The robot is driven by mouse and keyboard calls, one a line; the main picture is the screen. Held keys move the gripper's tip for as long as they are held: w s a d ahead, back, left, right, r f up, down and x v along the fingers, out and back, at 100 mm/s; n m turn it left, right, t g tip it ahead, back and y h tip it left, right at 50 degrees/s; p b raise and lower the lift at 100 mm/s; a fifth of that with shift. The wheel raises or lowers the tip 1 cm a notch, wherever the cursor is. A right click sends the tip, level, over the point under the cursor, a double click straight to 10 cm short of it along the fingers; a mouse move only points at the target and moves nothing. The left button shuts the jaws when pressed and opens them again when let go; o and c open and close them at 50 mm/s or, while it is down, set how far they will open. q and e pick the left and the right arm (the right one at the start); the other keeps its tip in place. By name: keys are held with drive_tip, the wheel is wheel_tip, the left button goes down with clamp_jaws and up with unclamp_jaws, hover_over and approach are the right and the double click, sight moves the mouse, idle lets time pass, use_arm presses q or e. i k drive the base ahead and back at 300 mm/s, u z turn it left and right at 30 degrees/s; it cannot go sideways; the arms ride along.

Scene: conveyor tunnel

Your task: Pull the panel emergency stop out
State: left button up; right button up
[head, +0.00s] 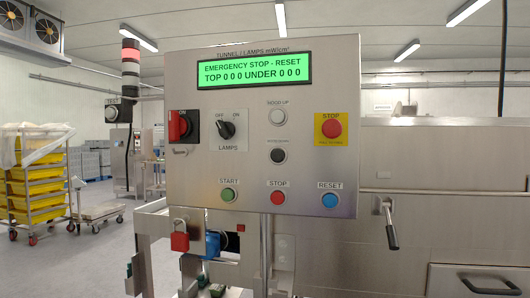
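The panel emergency stop (331,128) is a red round button on a yellow plate marked STOP, at the right side of the steel control panel (205,185). It faces me, so I cannot tell from this angle whether it is pressed in or out. The green display (255,71) above reads "EMERGENCY STOP - RESET" and "TOP 0 0 0 UNDER 0 0 0". Neither of my grippers shows clearly in the head view, and nothing touches the button.
The panel also carries a red switch (179,126), a black lamps knob (227,130), a green start button (228,195), a red stop button (278,198) and a blue reset button (329,200). A lever handle (391,228) juts out at right. Space before the panel face is clear.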

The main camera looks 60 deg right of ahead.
sight(332, 128)
drive_tip(key=u, duration=0.2)
drive_tip(key=k, duration=0.4)
drive_tip(key=z, duration=2.7)
drive_tip(key=i, duration=0.35)
drive_tip(key=u, duration=0.55)
